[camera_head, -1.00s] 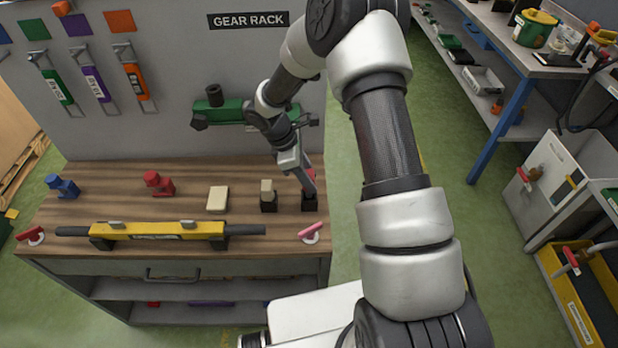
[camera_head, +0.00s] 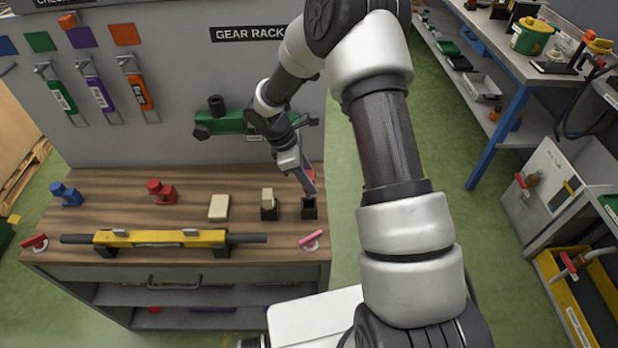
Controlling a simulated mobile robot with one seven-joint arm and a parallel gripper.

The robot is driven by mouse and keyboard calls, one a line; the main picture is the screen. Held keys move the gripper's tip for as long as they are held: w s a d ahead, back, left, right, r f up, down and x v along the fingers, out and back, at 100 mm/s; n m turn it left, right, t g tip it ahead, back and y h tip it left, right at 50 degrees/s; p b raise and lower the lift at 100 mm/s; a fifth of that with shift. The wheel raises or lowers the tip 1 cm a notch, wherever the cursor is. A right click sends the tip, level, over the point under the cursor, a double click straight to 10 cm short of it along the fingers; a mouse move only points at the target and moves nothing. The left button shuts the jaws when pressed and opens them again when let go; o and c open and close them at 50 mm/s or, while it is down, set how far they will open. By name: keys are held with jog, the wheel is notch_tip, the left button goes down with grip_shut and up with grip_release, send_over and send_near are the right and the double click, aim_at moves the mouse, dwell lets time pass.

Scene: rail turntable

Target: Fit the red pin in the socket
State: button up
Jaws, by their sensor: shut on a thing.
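The red pin (camera_head: 310,175) shows as a small patch of red between the fingers of my gripper (camera_head: 309,186). My gripper is shut on it and points down at the right end of the wooden bench top. The black square socket block (camera_head: 309,211) stands directly below the fingertips, near the bench's right edge. The fingers hide most of the pin. I cannot tell whether its lower end is inside the socket or just above it.
A black block with a beige top (camera_head: 268,206) and a beige block (camera_head: 219,207) stand left of the socket. A pink handle (camera_head: 312,240) lies in front. A yellow bar (camera_head: 160,238) spans the front. A green fixture (camera_head: 222,123) is on the panel behind.

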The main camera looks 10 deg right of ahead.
jog(key=shift+r, duration=0.15)
jog(key=shift+r+p, duration=1.35)
jog(key=shift+r, duration=1)
